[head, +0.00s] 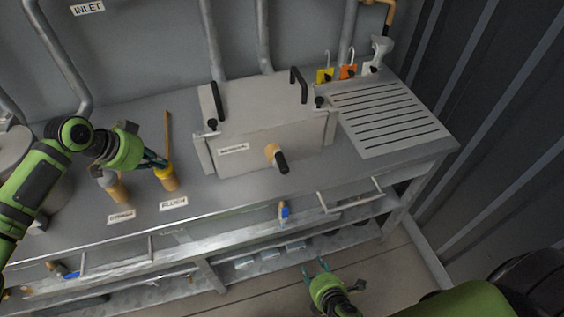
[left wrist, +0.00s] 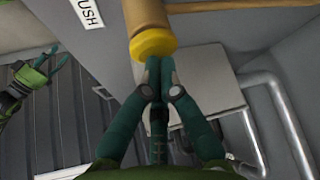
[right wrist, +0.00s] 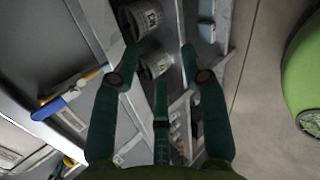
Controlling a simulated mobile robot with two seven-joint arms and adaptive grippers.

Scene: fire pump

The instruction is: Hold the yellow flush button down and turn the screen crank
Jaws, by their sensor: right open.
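The yellow flush button (head: 165,177) stands on the bench behind the FLUSH label (head: 173,203). My left gripper (head: 156,161) is at its top with fingertips together; in the left wrist view (left wrist: 158,62) they meet the button's yellow cap (left wrist: 153,43) and hold nothing between them. I cannot tell whether the button is pressed down. The screen crank (head: 278,158), a brass hub with a black handle, sits on the front of the grey box (head: 240,130). My right gripper (head: 318,268) is open and empty, low in front of the bench, well below the crank.
A second brass post (head: 114,187) stands left of the button. A slotted drain board (head: 390,115) with hanging tags (head: 347,72) is at the right. Open floor lies before the bench.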

